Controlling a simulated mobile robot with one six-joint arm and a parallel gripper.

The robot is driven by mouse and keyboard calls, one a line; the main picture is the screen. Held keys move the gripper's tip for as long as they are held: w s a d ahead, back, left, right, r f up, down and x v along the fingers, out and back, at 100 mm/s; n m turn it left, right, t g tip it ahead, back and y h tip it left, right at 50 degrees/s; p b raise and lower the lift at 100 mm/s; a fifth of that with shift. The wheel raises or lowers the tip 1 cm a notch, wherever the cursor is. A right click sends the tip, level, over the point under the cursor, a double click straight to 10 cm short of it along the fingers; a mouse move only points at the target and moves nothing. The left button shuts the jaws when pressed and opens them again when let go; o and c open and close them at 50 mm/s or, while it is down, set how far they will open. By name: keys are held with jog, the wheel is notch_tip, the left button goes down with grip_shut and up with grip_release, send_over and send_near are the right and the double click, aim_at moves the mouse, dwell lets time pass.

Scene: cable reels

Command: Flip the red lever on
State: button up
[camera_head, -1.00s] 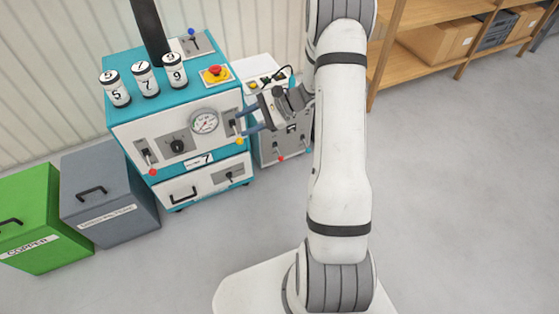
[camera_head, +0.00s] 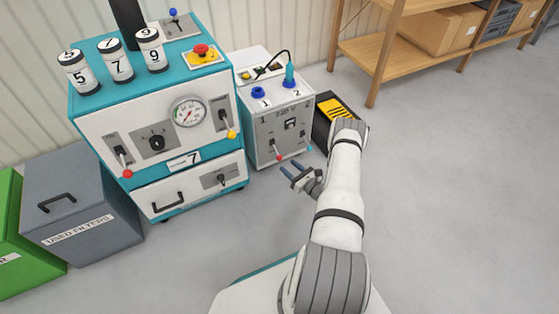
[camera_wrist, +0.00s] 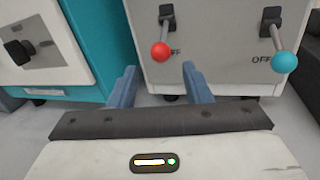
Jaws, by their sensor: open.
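A red-knobbed lever (camera_head: 279,157) hangs down low on the front of the small grey box (camera_head: 264,128). In the wrist view this red lever (camera_wrist: 160,50) hangs below its slot, with an OFF label partly hidden beside its knob. A teal-knobbed lever (camera_wrist: 284,62) hangs to its right, also at OFF. My gripper (camera_head: 293,170) is open and empty in front of the box, apart from the red lever. In the wrist view my gripper (camera_wrist: 159,75) has its fingers spread below and either side of the red knob. Another red-knobbed lever (camera_head: 127,173) hangs on the teal cabinet's left front.
The teal cabinet (camera_head: 150,118) stands left of the box, with a yellow-knobbed lever (camera_head: 231,133) on its near right side and a red button (camera_head: 201,51) on top. A black case with yellow stripes (camera_head: 337,109) lies right of the box. Floor in front is clear.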

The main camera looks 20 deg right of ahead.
aim_at(279, 158)
jog(key=b+x, duration=0.2)
jog(key=x, duration=0.5)
jog(key=shift+d, duration=0.1)
jog(key=shift+c, duration=0.2)
jog(key=c, duration=0.9)
grip_shut()
jog(key=shift+s, duration=0.1)
